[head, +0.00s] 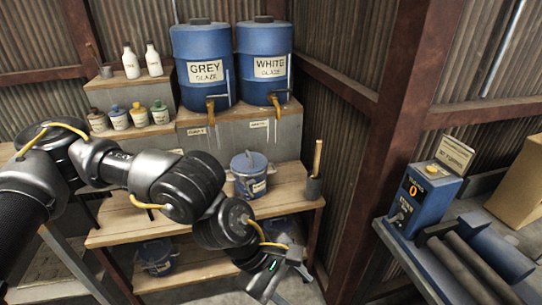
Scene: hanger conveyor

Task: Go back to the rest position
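My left arm comes in from the left and reaches across the front of the wooden shelves. My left gripper (281,277) is at the lower middle, pointing down and to the right, in front of the shelf unit. Nothing is visibly held in it, but its fingertips are small and dark, and I cannot tell how far apart they are. My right gripper is not in view.
The wooden shelf unit (207,262) holds a lidded blue bucket (249,185), a cup with a stick (314,188) and small bottles. Grey (201,50) and white (262,45) glaze barrels stand above. A bench at right carries a blue box (421,198) and cylinders.

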